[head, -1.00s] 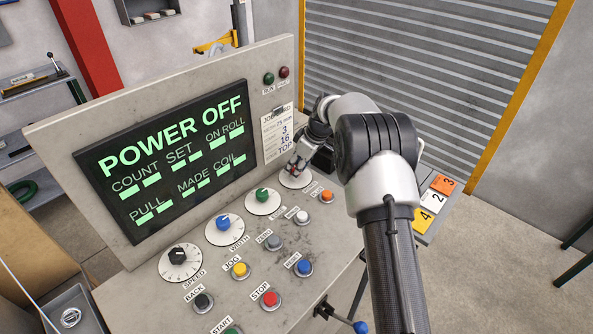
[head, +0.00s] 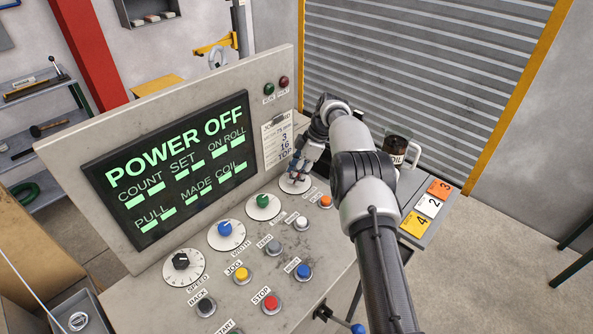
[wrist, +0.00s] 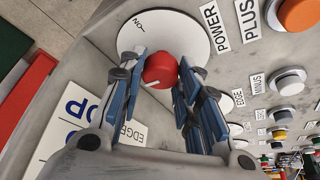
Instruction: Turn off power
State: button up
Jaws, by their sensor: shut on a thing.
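The red power knob (wrist: 159,71) sits on a white round dial (wrist: 190,35) beside the POWER label (wrist: 209,27) in the wrist view. One ON mark shows on the dial. My gripper (wrist: 161,66) is shut on the red knob, with a blue-padded finger on each side. In the head view my gripper (head: 297,170) is at the far right dial (head: 295,184), and the knob is mostly hidden by the fingers. The display (head: 175,165) reads POWER OFF in green, with dashes under its other words.
Other knobs stand in a row: black (head: 181,261), blue (head: 225,229) and green (head: 262,201). Several push buttons, including an orange one (head: 325,202), lie near my arm.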

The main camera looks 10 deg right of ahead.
dwell(0.3)
jog(key=o, duration=1)
jog(key=shift+o, duration=0.2)
jog(key=v, duration=0.7)
jog(key=shift+r, duration=0.25)
jog(key=shift+d, duration=0.1)
